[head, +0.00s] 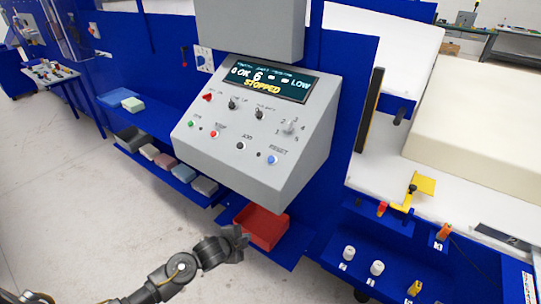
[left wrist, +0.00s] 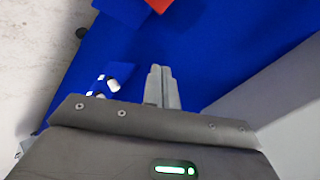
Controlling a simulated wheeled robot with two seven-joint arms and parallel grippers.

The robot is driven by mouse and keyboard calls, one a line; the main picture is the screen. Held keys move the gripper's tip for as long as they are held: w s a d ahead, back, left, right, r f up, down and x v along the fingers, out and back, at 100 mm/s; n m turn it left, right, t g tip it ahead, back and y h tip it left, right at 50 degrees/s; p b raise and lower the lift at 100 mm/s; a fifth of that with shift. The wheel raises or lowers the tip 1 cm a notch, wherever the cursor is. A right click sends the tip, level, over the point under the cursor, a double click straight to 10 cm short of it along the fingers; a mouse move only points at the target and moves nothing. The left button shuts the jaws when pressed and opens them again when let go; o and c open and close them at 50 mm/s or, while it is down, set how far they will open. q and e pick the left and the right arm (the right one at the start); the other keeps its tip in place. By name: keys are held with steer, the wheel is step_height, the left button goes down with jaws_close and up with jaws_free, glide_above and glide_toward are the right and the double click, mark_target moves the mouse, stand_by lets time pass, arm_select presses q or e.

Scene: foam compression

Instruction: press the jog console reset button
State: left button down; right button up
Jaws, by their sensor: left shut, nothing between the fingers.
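The grey sloped jog console (head: 225,155) stands in the middle of the head view. Its dark display (head: 265,82) reads "STOPPED" in yellow. The blue reset button (head: 272,160) is at the right end of the console's lower button row, beside a label that seems to read RESET. My left gripper (head: 244,239) is below the console's lower edge, in front of the red tray and apart from the button. In the left wrist view its fingers (left wrist: 162,72) are together and empty. The reset button is not visible there. My right gripper is not in view.
A red tray (head: 266,222) sits on a blue shelf under the console. Green (head: 191,124), red (head: 214,134) and black (head: 240,146) buttons share the reset button's row. Foam blocks (head: 165,160) lie on the left shelf. A yellow-handled lever (head: 415,188) and white knobs (head: 376,268) are at the right.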

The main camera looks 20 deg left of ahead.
arm_select(q)
steer(key=d+r+m+t+p, duration=0.1)
steer(key=r+m, duration=0.1)
steer(key=r, duration=0.6)
steer(key=d+r+m+h+p, duration=0.1)
steer(key=d+r+m, duration=0.1)
steer(key=r, duration=0.6)
steer(key=w+d+r+m+t+h+p, duration=0.1)
steer(key=r+m, duration=0.2)
steer(key=r, duration=0.5)
steer(key=shift+d+m+t, duration=0.25)
steer(key=shift+m+t, duration=0.05)
steer(key=m+h, duration=0.2)
steer(key=m, duration=0.3)
glide_toward(271, 160)
steer(key=d, duration=0.3)
step_height(271, 160, up, 7)
steer(key=w+a+m+h+p, duration=0.1)
steer(key=m, duration=0.6)
steer(key=shift+a+r+m+t, duration=0.15)
steer(key=shift+a+m+t, duration=0.05)
steer(key=shift+m+t, duration=0.1)
steer(key=shift+w, duration=0.15)
